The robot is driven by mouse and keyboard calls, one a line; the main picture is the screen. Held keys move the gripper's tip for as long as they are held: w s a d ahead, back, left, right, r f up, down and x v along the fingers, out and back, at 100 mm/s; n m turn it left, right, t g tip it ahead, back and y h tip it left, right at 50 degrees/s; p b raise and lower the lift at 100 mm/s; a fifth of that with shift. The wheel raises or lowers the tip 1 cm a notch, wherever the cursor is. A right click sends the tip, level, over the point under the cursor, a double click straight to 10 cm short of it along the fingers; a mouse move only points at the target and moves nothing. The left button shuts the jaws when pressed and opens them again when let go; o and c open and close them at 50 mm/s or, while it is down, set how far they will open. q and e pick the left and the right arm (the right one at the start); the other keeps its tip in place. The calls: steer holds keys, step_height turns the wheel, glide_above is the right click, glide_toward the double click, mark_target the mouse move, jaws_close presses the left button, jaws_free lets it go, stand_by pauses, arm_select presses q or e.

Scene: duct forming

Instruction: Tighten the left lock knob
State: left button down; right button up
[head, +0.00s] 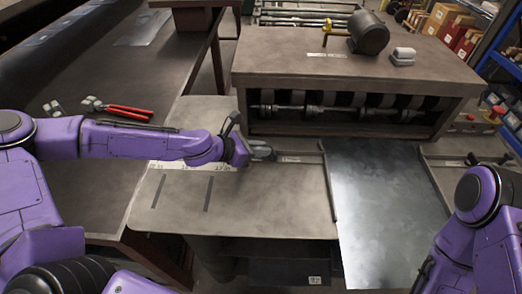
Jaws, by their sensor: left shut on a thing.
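My left gripper (266,151) reaches in from the left over the machine's front table. It is shut at the left end of the left guide bar (300,158), where the left lock knob sits. The knob itself is hidden by the jaws, so its turn cannot be seen. My right arm (480,215) is at the lower right, and its gripper is out of the picture.
A grey metal sheet (378,215) lies to the right, beside a thin guide rail (330,188). The roller machine (350,75) stands behind, with a motor (368,32) on top. Red-handled pliers (125,112) lie on the dark bench at left.

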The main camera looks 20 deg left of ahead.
arm_select(q)
steer(key=shift+w+a+r, duration=0.15)
steer(key=shift+w+a, duration=0.05)
steer(key=shift+w, duration=0.15)
steer(key=shift+w+f, duration=0.3)
steer(key=shift+w, duration=0.2)
steer(key=shift+s+r, duration=0.1)
steer(key=shift+d, duration=0.1)
steer(key=shift+b, duration=0.3)
steer(key=shift+s, duration=0.1)
